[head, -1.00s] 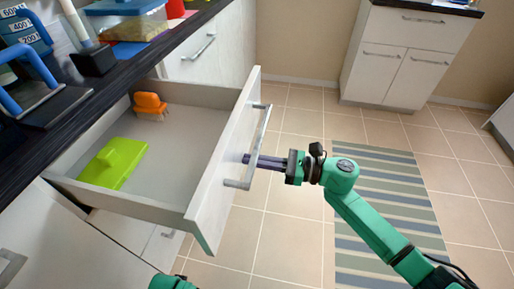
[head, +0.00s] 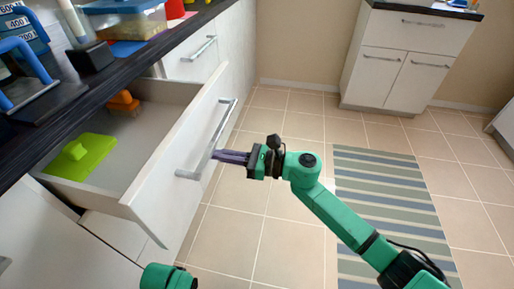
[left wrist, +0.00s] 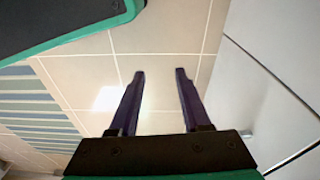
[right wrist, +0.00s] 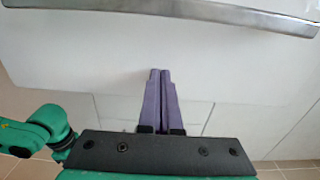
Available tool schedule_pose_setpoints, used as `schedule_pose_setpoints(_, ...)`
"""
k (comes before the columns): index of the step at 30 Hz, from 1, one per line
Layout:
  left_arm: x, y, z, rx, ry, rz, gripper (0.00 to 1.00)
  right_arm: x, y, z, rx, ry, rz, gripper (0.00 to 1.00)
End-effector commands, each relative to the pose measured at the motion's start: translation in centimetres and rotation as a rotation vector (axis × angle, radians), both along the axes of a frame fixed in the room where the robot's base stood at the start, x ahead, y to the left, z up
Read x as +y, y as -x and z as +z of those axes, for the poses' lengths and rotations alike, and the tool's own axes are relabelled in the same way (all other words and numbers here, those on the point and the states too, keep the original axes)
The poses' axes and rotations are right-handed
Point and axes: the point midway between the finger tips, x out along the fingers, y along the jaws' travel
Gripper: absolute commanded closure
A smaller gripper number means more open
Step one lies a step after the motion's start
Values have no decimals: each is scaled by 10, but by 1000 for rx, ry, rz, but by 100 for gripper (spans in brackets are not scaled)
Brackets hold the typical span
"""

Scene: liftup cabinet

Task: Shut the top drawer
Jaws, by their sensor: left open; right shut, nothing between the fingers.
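The top drawer is partly open under the dark countertop. Its white front (head: 185,160) has a metal bar handle (head: 228,122). Inside lie a green object (head: 82,155) and an orange brush (head: 124,102). My right gripper (head: 216,155) is shut and empty, its fingertips at the drawer front by the handle. In the right wrist view its fingers (right wrist: 161,75) point at the white front below the handle (right wrist: 200,10); whether they touch is hard to tell. My left gripper (left wrist: 160,75) is open and empty, over the floor beside the cabinet; in the head view only a green arm part shows.
A dark countertop (head: 100,95) with a lidded container (head: 125,18) and blue-handled items lies above the drawer. Another closed drawer (head: 195,62) is farther along. A striped rug (head: 385,200) and free tiled floor lie right. A white cabinet (head: 405,60) stands at the back.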

Motion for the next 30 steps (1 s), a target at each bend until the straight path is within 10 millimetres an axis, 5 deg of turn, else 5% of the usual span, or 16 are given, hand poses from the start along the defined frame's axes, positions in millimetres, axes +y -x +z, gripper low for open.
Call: schedule_pose_setpoints(30,-12,-8,80,-22,34,-24,52,86,-22,-1,-1,-1,1,100)
